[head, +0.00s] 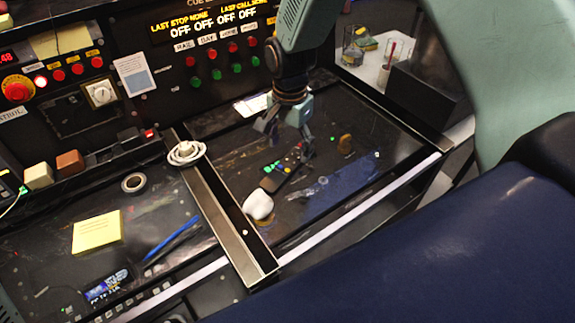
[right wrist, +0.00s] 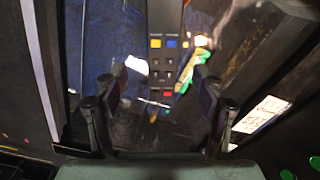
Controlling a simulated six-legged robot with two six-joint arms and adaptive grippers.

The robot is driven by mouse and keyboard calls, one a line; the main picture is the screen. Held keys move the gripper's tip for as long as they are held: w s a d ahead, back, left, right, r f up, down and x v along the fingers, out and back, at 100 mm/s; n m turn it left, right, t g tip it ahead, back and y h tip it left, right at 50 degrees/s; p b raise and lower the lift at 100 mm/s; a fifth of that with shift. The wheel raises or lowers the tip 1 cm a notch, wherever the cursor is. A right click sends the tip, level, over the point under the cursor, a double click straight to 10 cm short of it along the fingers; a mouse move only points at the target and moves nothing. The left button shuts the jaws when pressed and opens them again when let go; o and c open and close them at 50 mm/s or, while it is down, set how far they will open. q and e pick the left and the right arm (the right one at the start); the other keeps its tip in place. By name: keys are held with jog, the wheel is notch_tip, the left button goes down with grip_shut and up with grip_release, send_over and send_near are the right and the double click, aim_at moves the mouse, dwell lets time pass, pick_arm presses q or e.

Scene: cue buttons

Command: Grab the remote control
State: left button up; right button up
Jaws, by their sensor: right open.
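The remote control (head: 273,182) is dark, with small coloured buttons. It lies on the dark desk top, to the right of the metal divider bar. My right gripper (head: 289,141) comes down from above, open and empty, over the far end of the remote. In the right wrist view the remote (right wrist: 165,58) runs lengthwise between the two spread fingers of my right gripper (right wrist: 160,78). I see no finger touching it. The exact height of the fingers above it is hard to tell. My left gripper is not in view.
A white rounded object (head: 258,204) lies close to the near end of the remote. A small brown object (head: 345,144) stands to its right. The metal divider bar (head: 219,205) carries a coiled white cable (head: 186,153). The button panel (head: 215,68) rises behind.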

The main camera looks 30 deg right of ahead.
aim_at(288, 164)
jog(key=f, duration=0.5)
jog(key=shift+w+d+f, duration=0.1)
jog(key=shift+w, duration=0.25)
jog(key=shift+s+f, duration=0.2)
jog(key=shift+a+r, duration=0.1)
jog(key=shift+a, duration=0.1)
jog(key=shift+w, duration=0.1)
jog(key=shift+c, duration=0.7)
jog(key=shift+d+f, duration=0.2)
jog(key=c, duration=0.4)
jog(key=shift+a+r, duration=0.15)
jog(key=c, duration=0.8)
jog(key=shift+w, duration=0.1)
